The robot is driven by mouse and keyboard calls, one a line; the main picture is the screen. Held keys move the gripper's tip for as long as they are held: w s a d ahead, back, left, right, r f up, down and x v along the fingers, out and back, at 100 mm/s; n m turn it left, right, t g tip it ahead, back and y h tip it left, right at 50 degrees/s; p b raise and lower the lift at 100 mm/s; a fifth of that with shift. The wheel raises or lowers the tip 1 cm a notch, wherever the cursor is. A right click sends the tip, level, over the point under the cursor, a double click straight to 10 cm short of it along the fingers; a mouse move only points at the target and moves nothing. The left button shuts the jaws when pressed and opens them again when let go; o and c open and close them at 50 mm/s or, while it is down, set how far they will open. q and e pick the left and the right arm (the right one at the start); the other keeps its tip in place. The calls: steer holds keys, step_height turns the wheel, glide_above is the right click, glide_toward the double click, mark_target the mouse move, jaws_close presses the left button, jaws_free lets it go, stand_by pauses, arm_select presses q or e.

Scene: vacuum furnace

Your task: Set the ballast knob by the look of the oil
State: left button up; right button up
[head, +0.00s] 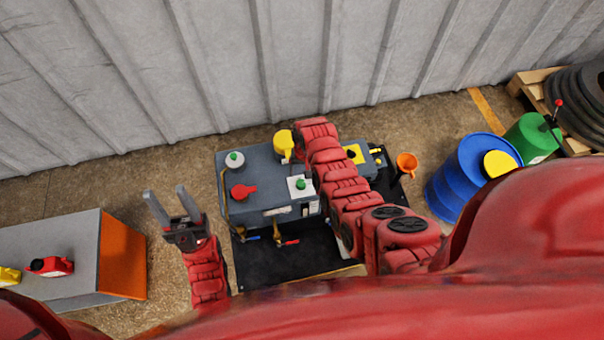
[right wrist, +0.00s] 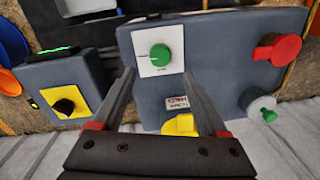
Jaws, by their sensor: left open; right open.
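A green knob (head: 300,184) on a white marked plate sits on top of the grey pump (head: 262,176). In the right wrist view the green knob (right wrist: 160,55) is just beyond and between the tips of my right gripper (right wrist: 160,76), which is open and empty. No contact shows. My right gripper is hidden behind my arm in the head view. A black knob (right wrist: 65,106) on a yellow plate sits on a smaller grey box. My left gripper (head: 166,191) is open and empty, left of the pump. I cannot make out the oil's look.
A yellow fitting (right wrist: 180,125), a red cap (right wrist: 278,48) and a green-topped grey cap (right wrist: 262,108) stand on the pump. An orange funnel (head: 406,162) and blue drum (head: 470,170) are to the right. The corrugated wall is behind.

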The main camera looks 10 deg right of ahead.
step_height(320, 180, up, 10)
steer(key=shift+d+b, duration=0.3)
steer(key=shift+b, duration=0.1)
steer(key=shift+f, duration=0.15)
stand_by(0.3)
